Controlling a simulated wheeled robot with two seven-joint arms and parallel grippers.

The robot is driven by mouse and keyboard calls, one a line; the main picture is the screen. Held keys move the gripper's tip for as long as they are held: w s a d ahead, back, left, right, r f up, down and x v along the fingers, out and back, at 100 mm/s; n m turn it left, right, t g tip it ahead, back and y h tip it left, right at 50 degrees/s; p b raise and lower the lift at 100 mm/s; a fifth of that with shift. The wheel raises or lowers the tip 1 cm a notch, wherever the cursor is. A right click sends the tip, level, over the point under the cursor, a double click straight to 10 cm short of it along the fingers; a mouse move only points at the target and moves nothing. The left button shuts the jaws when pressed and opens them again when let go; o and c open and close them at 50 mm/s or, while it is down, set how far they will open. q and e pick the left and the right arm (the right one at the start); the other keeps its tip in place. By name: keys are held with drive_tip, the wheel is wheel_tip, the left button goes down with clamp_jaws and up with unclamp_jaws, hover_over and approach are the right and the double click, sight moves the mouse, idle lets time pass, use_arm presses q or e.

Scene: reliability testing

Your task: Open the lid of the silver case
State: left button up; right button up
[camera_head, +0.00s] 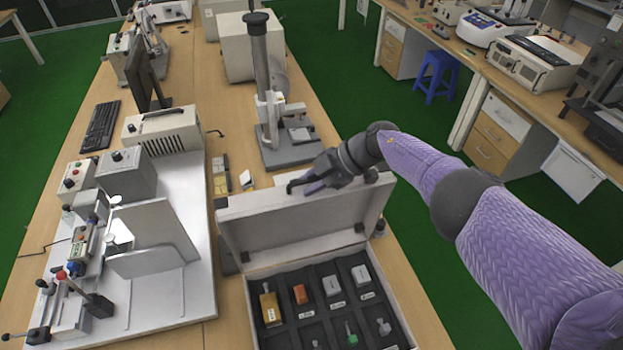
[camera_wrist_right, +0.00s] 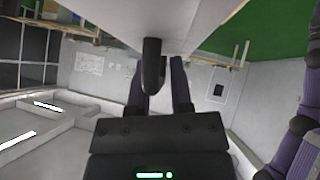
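The silver case (camera_head: 245,294) stands on the wooden table with its lid (camera_head: 305,222) raised, tilted back and well clear of the base. The dark insert in the base is exposed. My right gripper (camera_head: 298,187) is at the top edge of the lid, on its far side or over its rim; I cannot tell whether it touches. My left gripper is not in view.
Several small parts lie in the insert, including an orange block (camera_head: 300,293). A grey test stand (camera_head: 275,120) stands just behind the lid. A white equipment plate (camera_head: 200,270) is to the left. A blue stool (camera_head: 436,78) stands on the green floor.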

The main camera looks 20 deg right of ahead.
drive_tip(key=shift+w, duration=0.15)
drive_tip(key=shift+r, duration=0.15)
drive_tip(key=p+v, duration=0.2)
drive_tip(key=v, duration=0.6)
drive_tip(key=shift+d+r, duration=0.15)
drive_tip(key=shift+d, duration=0.15)
drive_tip(key=shift+s+d+r, duration=0.25)
drive_tip(key=shift+d+r, duration=0.1)
drive_tip(key=shift+r, duration=0.05)
